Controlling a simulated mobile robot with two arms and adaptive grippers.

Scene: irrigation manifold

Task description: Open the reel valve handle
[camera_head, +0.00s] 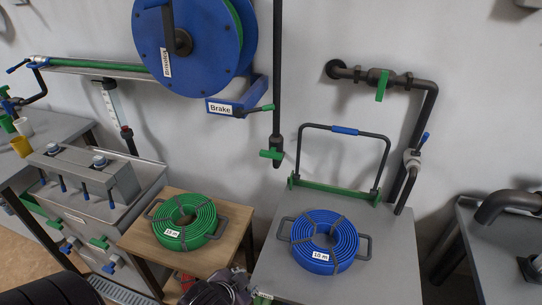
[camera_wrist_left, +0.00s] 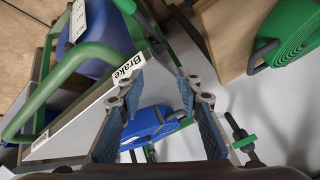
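A blue hose reel (camera_head: 190,45) hangs on the wall, with a blue box labelled Brake (camera_head: 222,108) below it. A small green handle (camera_head: 267,107) sticks out right of that box. A dark vertical pipe right of the reel carries a green valve handle (camera_head: 270,154) near its lower end. Which one is the reel valve handle is not labelled. My left gripper (camera_wrist_left: 159,80) is open and empty in the wrist view, with a blue part (camera_wrist_left: 150,122) visible beyond its fingers. A dark gripper (camera_head: 225,290), seemingly my left one, shows at the head view's bottom edge, below the handles.
A green hose coil (camera_head: 184,222) lies on a wooden table and a blue coil (camera_head: 325,241) on a grey one. A green-footed frame (camera_head: 338,188) stands behind the blue coil. Wall piping with another green handle (camera_head: 382,85) is at right. A grey manifold bench (camera_head: 75,205) stands left.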

